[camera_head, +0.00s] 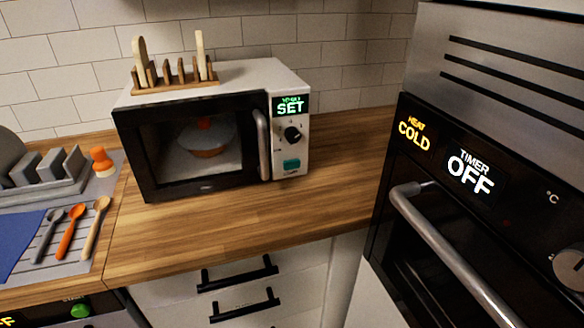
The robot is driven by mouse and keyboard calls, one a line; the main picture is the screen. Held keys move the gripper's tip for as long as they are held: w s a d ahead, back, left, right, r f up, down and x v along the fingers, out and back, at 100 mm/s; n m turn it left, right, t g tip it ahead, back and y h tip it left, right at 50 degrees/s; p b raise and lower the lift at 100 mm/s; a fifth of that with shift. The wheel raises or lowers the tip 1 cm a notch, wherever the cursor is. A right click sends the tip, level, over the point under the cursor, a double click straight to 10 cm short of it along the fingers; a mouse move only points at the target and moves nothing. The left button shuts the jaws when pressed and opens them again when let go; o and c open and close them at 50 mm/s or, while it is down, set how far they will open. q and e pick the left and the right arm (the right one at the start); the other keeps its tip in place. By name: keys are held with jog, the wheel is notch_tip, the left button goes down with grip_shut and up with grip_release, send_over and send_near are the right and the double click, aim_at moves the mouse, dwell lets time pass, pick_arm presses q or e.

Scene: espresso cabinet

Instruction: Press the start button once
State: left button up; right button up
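A white microwave (286,82) with a black door stands on the wooden counter, its door shut. On its right panel are a display (290,106) reading SET in green, a black knob (293,134) and a teal button (291,165). The small lettering by the teal button is too small to read. A round green button (80,311) sits at the bottom left on a dark appliance panel, with a small label above it that looks like START. Neither gripper is in view.
A wooden rack (172,82) sits on the microwave. A dish rack (45,180), orange bottle (102,162), spoons (70,235) and blue cloth (18,243) lie left. A black oven (480,190) with a bar handle (455,260) stands right. The counter (250,220) before the microwave is clear.

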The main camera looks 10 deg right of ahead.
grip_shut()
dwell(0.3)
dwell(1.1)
